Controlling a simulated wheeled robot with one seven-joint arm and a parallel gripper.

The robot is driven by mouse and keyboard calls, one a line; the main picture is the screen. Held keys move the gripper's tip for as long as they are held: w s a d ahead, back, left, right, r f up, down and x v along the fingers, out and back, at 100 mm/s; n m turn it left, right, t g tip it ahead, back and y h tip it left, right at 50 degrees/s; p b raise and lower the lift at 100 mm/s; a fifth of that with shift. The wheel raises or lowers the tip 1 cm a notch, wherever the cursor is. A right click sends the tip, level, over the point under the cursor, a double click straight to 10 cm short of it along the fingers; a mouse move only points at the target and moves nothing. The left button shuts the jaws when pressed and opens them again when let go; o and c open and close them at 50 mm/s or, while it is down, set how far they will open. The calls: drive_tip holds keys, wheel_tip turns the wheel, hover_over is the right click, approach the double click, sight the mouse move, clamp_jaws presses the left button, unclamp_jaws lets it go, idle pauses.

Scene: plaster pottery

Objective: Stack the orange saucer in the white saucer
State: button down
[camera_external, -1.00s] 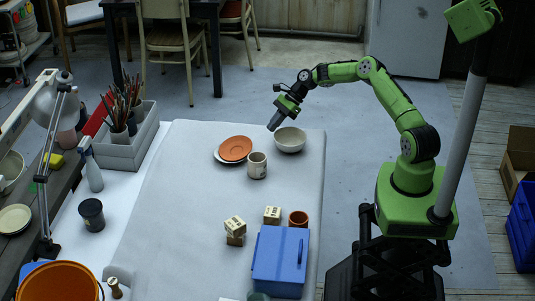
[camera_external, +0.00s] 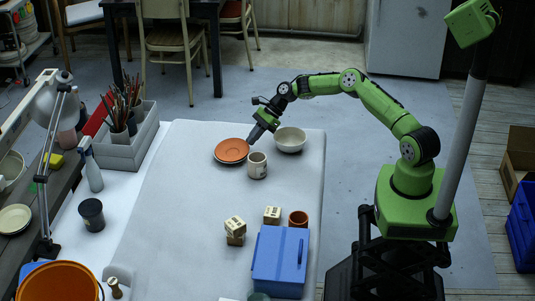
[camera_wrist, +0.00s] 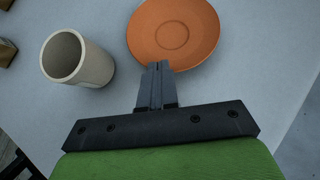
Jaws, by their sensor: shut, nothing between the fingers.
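The orange saucer (camera_external: 231,149) lies face up on the grey table, left of the cup. It covers nearly all of the white saucer, of which at most a thin edge shows beneath it in the external view. In the wrist view the orange saucer (camera_wrist: 172,32) looks level, and no white rim shows around it. My gripper (camera_external: 251,141) is shut and empty, with its tips at the saucer's right rim. In the wrist view the closed fingertips (camera_wrist: 158,66) overlap the saucer's near rim; I cannot tell whether they touch it.
A pale cup (camera_external: 257,166) stands close to the gripper and saucer. A white bowl (camera_external: 290,140) is just right of the gripper. Wooden blocks (camera_external: 235,226), a terracotta cup (camera_external: 298,219) and a blue box (camera_external: 279,262) sit nearer the front. The table's left-middle is clear.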

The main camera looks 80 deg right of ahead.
drive_tip(key=shift+w+a, duration=0.35)
drive_tip(key=shift+w, duration=0.1)
drive_tip(key=shift+s+d, duration=0.15)
drive_tip(key=s+d, duration=0.1)
drive_tip(key=s+d+r+p, duration=0.1)
drive_tip(key=s+d+p, duration=0.1)
drive_tip(key=shift+s+d+r, duration=0.15)
drive_tip(key=shift+s+r, duration=0.1)
drive_tip(key=shift+s, duration=0.15)
drive_tip(key=p+v, duration=0.1)
drive_tip(key=v, duration=0.7)
drive_tip(key=shift+f, duration=0.1)
drive_tip(key=w+a+f+b, duration=0.1)
drive_tip(key=f+b, duration=0.1)
drive_tip(key=f, duration=0.1)
drive_tip(key=w+a+f+n+b, duration=0.1)
drive_tip(key=w+a+f, duration=0.1)
drive_tip(key=w+a+f+n+g+y+b, duration=0.1)
drive_tip(key=a+f+b, duration=0.1)
drive_tip(key=f, duration=0.1)
drive_tip(key=shift+w+f+b, duration=0.35)
drive_tip(key=shift+w+f, duration=0.05)
drive_tip(key=shift+w+a+r, duration=0.2)
drive_tip(key=shift+w+a, duration=0.7)
drive_tip(key=shift+a, duration=0.05)
drive_tip(key=shift+w+a+r, duration=0.1)
drive_tip(key=shift+w+a, duration=0.2)
drive_tip(key=shift+a, duration=0.05)
